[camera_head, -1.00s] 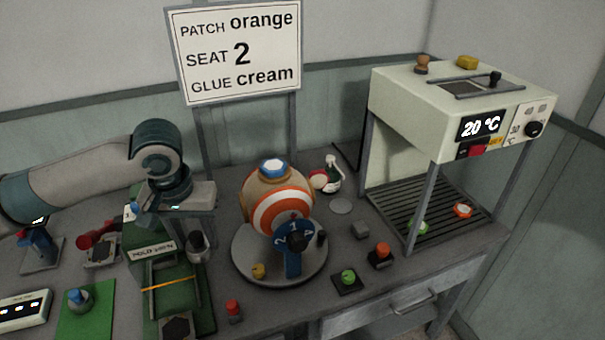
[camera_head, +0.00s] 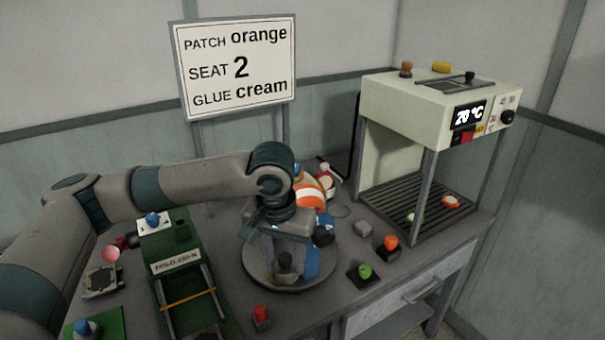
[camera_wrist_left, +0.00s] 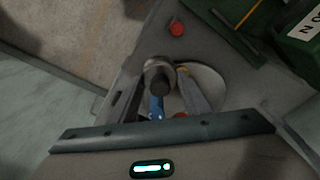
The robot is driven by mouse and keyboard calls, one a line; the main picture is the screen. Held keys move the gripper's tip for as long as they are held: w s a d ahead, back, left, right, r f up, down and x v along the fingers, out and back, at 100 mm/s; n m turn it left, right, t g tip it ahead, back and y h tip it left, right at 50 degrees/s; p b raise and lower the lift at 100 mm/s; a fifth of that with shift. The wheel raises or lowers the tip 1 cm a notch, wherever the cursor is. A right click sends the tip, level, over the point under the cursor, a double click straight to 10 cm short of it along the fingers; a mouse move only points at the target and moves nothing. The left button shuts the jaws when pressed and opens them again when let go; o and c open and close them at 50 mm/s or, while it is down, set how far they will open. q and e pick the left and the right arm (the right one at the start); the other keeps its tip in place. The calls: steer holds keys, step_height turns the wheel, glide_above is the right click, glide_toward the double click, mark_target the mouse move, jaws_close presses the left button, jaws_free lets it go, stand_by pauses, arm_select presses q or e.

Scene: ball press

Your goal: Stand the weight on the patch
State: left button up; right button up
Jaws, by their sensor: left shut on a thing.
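My left gripper (camera_head: 286,250) is shut on a dark grey weight (camera_head: 286,268) in front of the ball; the wrist view shows the weight (camera_wrist_left: 158,78) between its fingers. I cannot tell how far the weight is above the round plate (camera_head: 262,280). The blue numbered piece on the ball's front is mostly hidden too. My right gripper is not in view.
A green press frame (camera_head: 190,285) with an orange band stands left of the plate. A red button (camera_head: 261,315), a green button (camera_head: 364,272) and an orange button (camera_head: 390,243) stand nearby. A cream oven (camera_head: 430,110) with a rack stands at the right.

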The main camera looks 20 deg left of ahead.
arm_select(q)
steer(key=shift+d, duration=0.2)
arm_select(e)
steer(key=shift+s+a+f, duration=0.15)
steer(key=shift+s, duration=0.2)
